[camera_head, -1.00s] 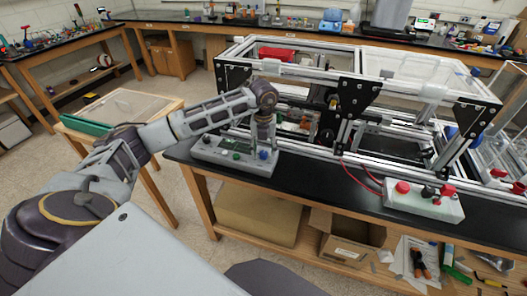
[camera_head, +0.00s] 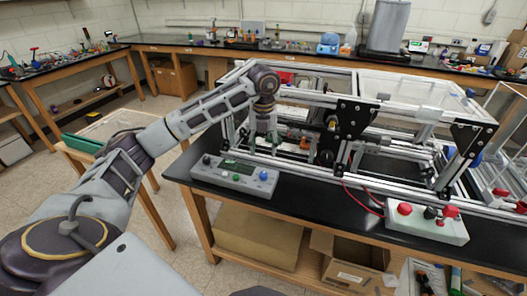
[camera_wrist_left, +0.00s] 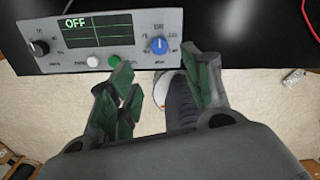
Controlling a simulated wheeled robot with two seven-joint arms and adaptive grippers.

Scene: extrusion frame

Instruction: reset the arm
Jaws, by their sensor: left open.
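My left arm comes in from the left, and its gripper (camera_head: 263,136) points down above the back of the grey control box (camera_head: 235,176). In the left wrist view the gripper (camera_wrist_left: 165,88) is open, with green-padded fingers spread and nothing held between them. The control box (camera_wrist_left: 100,35) lies just beyond the fingertips there. Its screen (camera_wrist_left: 97,30) reads OFF; a blue knob (camera_wrist_left: 159,45), a green button (camera_wrist_left: 114,61) and a white button sit on its face. The fingers look apart from the box. My right gripper is not in view.
An aluminium extrusion frame (camera_head: 345,118) with black plates stands on the black-topped bench (camera_head: 300,205), close behind the gripper. A second box with red buttons (camera_head: 426,222) sits at the right, with red cables. Floor at left is open, beside a small wooden table (camera_head: 105,128).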

